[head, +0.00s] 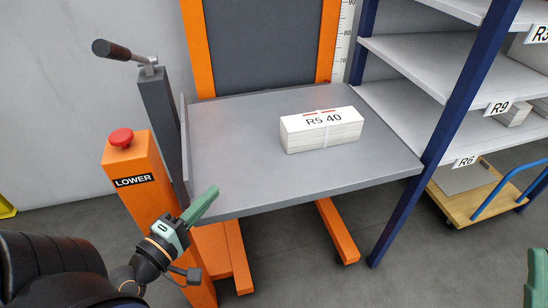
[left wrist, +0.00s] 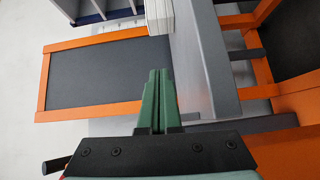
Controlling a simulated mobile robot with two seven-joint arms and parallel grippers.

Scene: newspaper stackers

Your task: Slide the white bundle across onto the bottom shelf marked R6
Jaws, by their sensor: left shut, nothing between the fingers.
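The white bundle (head: 322,130), labelled "R5 40" with a strap around it, lies on the grey lift platform (head: 240,150), right of its middle. The bottom shelf (head: 400,118) carries the R6 label (head: 465,161) and adjoins the platform's right edge. My left gripper (head: 214,189) is shut and empty near the platform's front left corner, apart from the bundle. In the left wrist view its green fingers (left wrist: 158,75) are together, and the bundle (left wrist: 160,17) shows at the top. Only a green part of my right gripper (head: 537,275) shows at the right edge.
An orange post with a red button (head: 121,138) and a "LOWER" label stands left of the platform, beside a lever (head: 125,50). A blue shelf upright (head: 430,160) rises at the platform's right front corner. A wooden cart (head: 465,190) stands below the shelf.

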